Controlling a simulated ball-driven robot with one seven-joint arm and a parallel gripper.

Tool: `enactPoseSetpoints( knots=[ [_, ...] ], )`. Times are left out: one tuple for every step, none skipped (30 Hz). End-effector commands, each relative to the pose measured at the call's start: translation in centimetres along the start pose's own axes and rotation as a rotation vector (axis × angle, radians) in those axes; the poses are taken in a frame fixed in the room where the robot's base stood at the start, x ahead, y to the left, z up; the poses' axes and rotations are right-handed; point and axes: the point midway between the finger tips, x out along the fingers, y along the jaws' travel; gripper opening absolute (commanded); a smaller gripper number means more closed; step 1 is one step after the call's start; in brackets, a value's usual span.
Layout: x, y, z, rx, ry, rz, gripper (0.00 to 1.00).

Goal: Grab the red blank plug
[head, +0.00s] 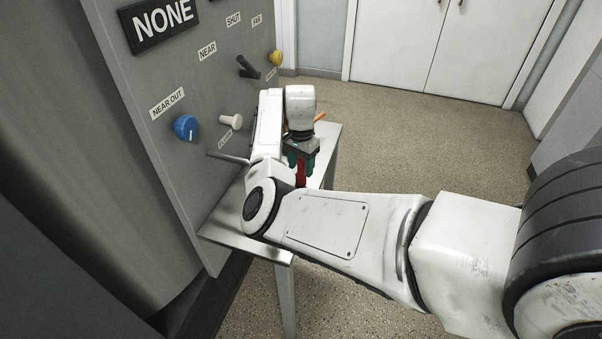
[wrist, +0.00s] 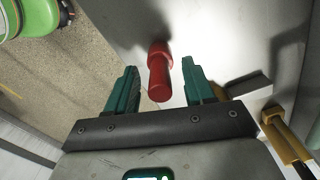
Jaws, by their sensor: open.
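The red blank plug (wrist: 160,72) is in the wrist view, between the two green fingers of my gripper (wrist: 158,88). The left finger is clearly apart from it, and a smaller gap shows on the right. The plug is on the grey metal table (wrist: 215,40). In the head view a part of the red plug (head: 301,173) shows just below my gripper (head: 301,163), above the table (head: 226,222). My arm hides the rest of it there. My gripper is open and holds nothing.
A grey panel (head: 130,60) with a blue knob (head: 186,127), a white knob (head: 231,121), a black handle (head: 248,67) and a yellow knob (head: 276,58) stands left of the table. An orange-handled tool (wrist: 284,135) lies right of my gripper. Floor (head: 420,140) beyond the table is clear.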

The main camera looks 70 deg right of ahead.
Motion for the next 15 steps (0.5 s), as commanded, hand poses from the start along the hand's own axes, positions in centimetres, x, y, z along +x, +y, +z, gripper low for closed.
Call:
enactPoseSetpoints(
  knots=[
    [0.20, -0.01, 0.01, 0.000, 0.000, 0.000, 0.53],
    [0.26, -0.02, 0.01, 0.000, 0.000, 0.000, 0.53],
    [0.31, -0.02, 0.01, 0.000, 0.000, 0.000, 0.53],
    [0.31, -0.02, 0.01, 0.000, 0.000, 0.000, 0.53],
    [0.31, -0.02, 0.01, 0.000, 0.000, 0.000, 0.53],
    [0.30, -0.01, 0.00, 0.000, 0.000, 0.000, 0.53],
    [0.30, -0.01, 0.00, 0.000, 0.000, 0.000, 0.53],
    [0.30, -0.01, 0.00, 0.000, 0.000, 0.000, 0.52],
    [0.29, -0.01, 0.00, 0.000, 0.000, 0.000, 0.48],
    [0.29, -0.01, 0.00, 0.000, 0.000, 0.000, 0.45],
    [0.28, -0.01, 0.00, 0.000, 0.000, 0.000, 0.42],
    [0.28, -0.01, 0.00, 0.000, 0.000, 0.000, 0.39],
    [0.28, -0.01, 0.00, 0.000, 0.000, 0.000, 0.36],
    [0.27, -0.01, 0.00, 0.000, 0.000, 0.000, 0.33],
    [0.27, -0.01, 0.00, 0.000, 0.000, 0.000, 0.29]
  ],
)
